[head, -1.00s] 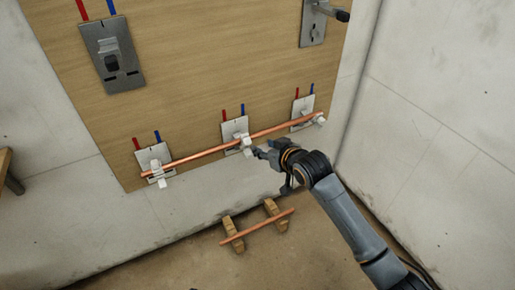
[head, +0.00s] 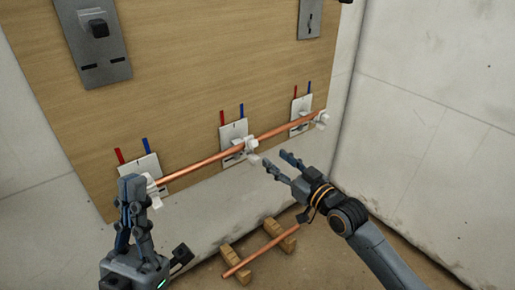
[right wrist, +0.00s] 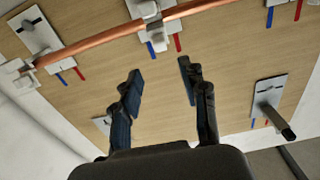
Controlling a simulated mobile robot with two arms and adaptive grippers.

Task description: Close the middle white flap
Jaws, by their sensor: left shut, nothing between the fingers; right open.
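The middle white flap (head: 251,146) sits on a white plate on the wooden board, where the copper pipe (head: 205,161) crosses it. A white part juts out below the pipe; I cannot tell exactly how far the flap is swung. In the right wrist view, the middle white holder (right wrist: 156,33) shows at the top around the pipe. My right gripper (head: 279,162) is open and empty, just below and right of the flap, apart from it; its fingers (right wrist: 160,73) point towards it in the right wrist view. My left gripper (head: 133,187) is shut and empty, beside the left white holder (head: 151,184).
The right white holder (head: 321,119) also meets the pipe. A second copper rod (head: 262,251) lies on wooden blocks (head: 287,241) on the floor. A grey plate (head: 95,50) is mounted higher on the board. White walls stand behind and at right.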

